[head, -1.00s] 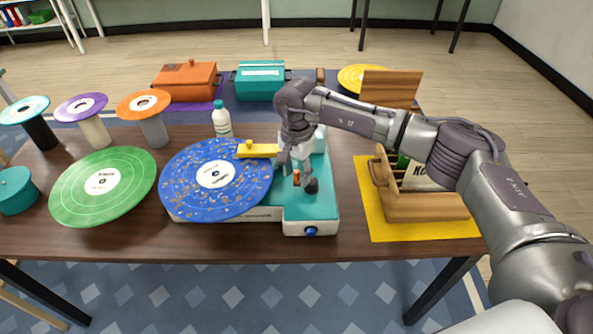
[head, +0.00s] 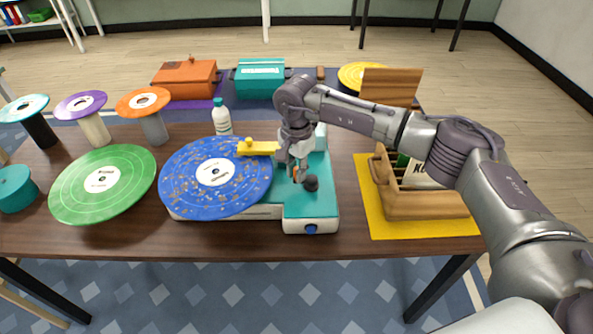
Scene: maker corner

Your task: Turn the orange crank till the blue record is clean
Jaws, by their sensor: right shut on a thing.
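The blue record (head: 190,190) lies flat on the left part of the teal and white cleaning machine (head: 310,203). Brown specks are spread over its face around the white label. A yellow arm (head: 262,148) reaches over the record's far right edge. The orange crank (head: 298,173) stands on the machine's teal top, mostly hidden by my right gripper (head: 297,168). The right gripper points down and is shut on the crank. A dark knob (head: 311,183) is just right of the crank. My left gripper does not show.
A green record (head: 120,170) lies to the left. A white bottle (head: 222,121) stands behind the blue record. A wooden crate (head: 420,207) on a yellow mat (head: 385,228) is right of the machine. Orange (head: 185,80) and teal (head: 260,82) boxes stand at the back.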

